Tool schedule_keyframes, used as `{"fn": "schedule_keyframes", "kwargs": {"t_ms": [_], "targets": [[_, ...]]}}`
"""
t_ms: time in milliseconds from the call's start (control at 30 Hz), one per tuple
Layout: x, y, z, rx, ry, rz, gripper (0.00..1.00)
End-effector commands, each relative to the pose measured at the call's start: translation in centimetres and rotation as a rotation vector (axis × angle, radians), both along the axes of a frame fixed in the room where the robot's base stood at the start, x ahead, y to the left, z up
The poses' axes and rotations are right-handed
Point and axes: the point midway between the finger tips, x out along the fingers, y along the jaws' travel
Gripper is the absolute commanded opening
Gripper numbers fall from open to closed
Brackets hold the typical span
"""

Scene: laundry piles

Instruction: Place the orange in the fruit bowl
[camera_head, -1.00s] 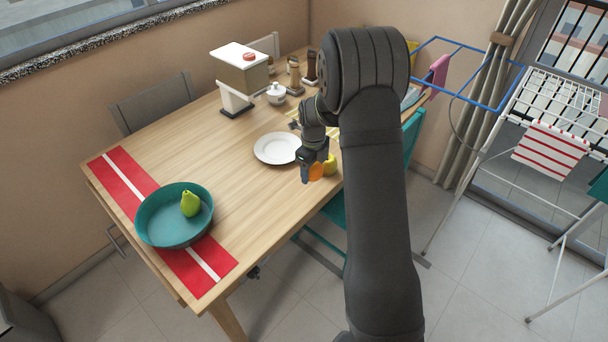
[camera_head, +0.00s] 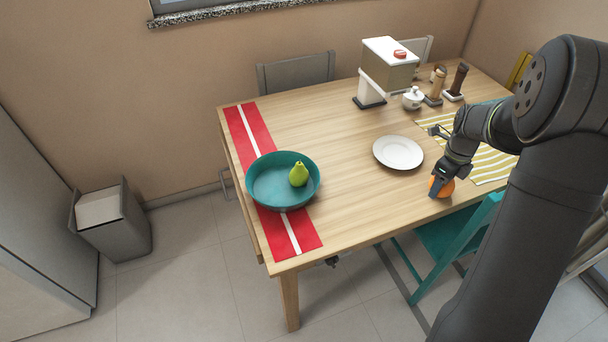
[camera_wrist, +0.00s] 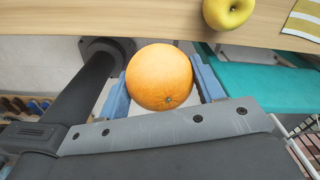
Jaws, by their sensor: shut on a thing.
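The orange (camera_head: 443,187) is between the jaws of my gripper (camera_head: 440,182) near the table's front edge, right of the plate. In the wrist view the orange (camera_wrist: 160,78) sits between the two blue fingers of my gripper (camera_wrist: 162,88), which are shut on it. I cannot tell for sure whether it is clear of the tabletop. The teal fruit bowl (camera_head: 262,196) stands on the red and white runner at the table's left end. A green pear (camera_head: 298,174) is in the bowl.
A white plate (camera_head: 398,153) lies between the bowl and my gripper. A dispenser (camera_head: 388,70), a sugar pot (camera_head: 413,98) and grinders stand at the back. A yellow apple (camera_wrist: 228,10) is near the table edge. A teal chair (camera_head: 450,238) stands at the front. Bare wood lies right of the bowl.

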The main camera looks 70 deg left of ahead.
Motion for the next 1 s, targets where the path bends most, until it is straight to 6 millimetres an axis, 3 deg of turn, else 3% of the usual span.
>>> {"fn": "schedule_keyframes", "kwargs": {"t_ms": [200,500,700,800,1000], "targets": [[-6.9,7.3,0.2,0.002,0.0,0.433,0.35],[-18.5,15.2,0.5,0.004,0.0,1.042,0.35],[-26.0,18.5,0.7,0.006,-0.002,1.393,0.35],[-28.6,19.3,0.8,0.006,-0.001,1.514,0.35],[-31.5,20.2,0.7,0.008,-0.002,1.632,0.35]]}}
